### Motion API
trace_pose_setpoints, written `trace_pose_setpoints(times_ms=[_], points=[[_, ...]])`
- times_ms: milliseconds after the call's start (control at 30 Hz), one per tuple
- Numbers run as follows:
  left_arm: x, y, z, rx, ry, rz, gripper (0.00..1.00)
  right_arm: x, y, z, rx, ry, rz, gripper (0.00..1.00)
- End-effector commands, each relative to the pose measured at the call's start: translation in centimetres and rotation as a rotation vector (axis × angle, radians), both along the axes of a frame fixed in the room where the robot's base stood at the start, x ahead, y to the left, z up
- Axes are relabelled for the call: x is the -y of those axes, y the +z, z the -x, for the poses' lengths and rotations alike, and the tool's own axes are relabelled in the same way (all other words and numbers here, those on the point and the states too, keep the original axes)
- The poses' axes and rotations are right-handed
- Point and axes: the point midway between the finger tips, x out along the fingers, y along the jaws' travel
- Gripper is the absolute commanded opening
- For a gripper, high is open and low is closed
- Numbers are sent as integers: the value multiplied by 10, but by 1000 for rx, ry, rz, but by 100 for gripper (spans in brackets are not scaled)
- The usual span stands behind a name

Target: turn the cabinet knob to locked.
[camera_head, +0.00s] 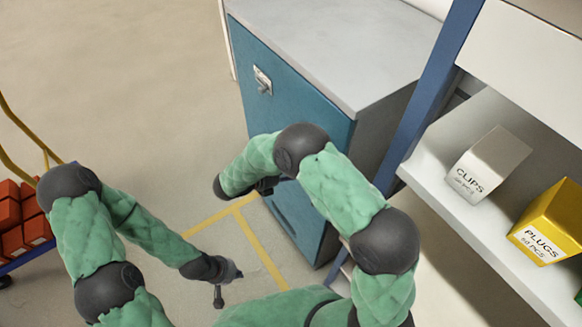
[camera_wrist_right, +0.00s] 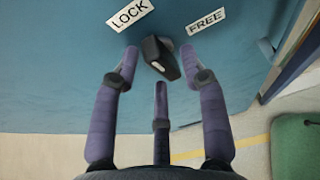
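The blue cabinet (camera_head: 300,95) with a grey top stands in the upper middle of the head view. Its black knob (camera_wrist_right: 164,62), with a white mark, shows in the right wrist view, below the white LOCK label (camera_wrist_right: 130,13) and FREE label (camera_wrist_right: 206,20). The knob is tilted; which label it points to I cannot tell. My right gripper (camera_wrist_right: 160,60) is open, its fingers spread on both sides of the knob with visible gaps. In the head view my right arm mostly hides this gripper. My left gripper (camera_head: 222,280) hangs low over the floor, away from the cabinet; its opening is unclear.
A metal latch plate (camera_head: 262,80) sits on the cabinet's upper front. At right, a shelf (camera_head: 440,150) holds a CLIPS box (camera_head: 488,165) and a yellow PLUGS box (camera_head: 550,222), close to my right arm. Red bins (camera_head: 20,222) stand at far left. Floor left of the cabinet is clear.

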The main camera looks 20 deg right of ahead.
Motion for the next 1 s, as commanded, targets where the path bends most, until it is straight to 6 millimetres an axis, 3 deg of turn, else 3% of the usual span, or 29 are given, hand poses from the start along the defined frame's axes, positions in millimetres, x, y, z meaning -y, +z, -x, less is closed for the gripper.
trace_pose_setpoints(times_ms=[433,1000], points=[[0,0,0,0,0,0,0,-9,4,2,2,1,-1,49],[0,0,0,0,0,0,0,-94,41,33,2,2,-1,49]])
